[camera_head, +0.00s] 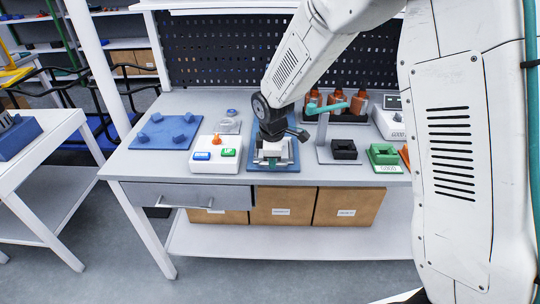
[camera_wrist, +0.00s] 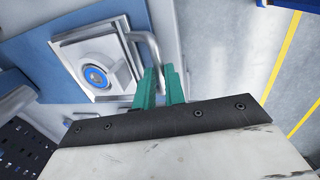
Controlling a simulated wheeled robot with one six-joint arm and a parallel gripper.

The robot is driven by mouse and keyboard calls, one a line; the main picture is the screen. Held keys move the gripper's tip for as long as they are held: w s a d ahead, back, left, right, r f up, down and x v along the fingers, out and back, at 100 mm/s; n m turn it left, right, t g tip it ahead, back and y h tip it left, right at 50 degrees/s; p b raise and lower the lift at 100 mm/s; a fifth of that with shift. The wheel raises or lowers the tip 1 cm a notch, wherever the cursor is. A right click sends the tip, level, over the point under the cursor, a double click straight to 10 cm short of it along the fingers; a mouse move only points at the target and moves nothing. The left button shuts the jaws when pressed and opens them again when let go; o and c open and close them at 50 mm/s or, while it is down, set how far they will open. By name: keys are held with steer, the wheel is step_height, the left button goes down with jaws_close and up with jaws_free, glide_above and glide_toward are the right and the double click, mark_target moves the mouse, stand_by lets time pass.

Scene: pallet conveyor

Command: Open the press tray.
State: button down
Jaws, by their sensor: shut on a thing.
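The press tray (camera_wrist: 68,42) is a pale square plate in the wrist view, with a round metal piece with a blue ring (camera_wrist: 95,76) on it. A bent metal bar handle (camera_wrist: 148,42) stands at its edge. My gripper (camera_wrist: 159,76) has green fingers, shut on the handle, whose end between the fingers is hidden. In the head view my gripper (camera_head: 271,160) points down at the tray (camera_head: 286,150) near the front of the bench. My wrist hides much of the tray there.
A white control box (camera_head: 215,155) with coloured buttons stands left of the tray, on the grey bench (camera_head: 130,165). A blue plate (camera_head: 165,133) with knobs lies farther left. A stand with a black block (camera_head: 344,149) and a green scale-like box (camera_head: 384,157) are to the right. A drawer (camera_head: 190,195) is below.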

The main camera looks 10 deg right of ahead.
steer(key=shift+w+a+r, duration=0.1)
steer(key=shift+w+r, duration=0.05)
steer(key=c, duration=1.5)
jaws_free()
steer(key=r, duration=0.2)
steer(key=s+r, duration=0.1)
steer(key=r, duration=0.4)
steer(key=shift+s+a+r, duration=0.1)
steer(key=shift+s+r, duration=0.15)
steer(key=shift+r, duration=0.05)
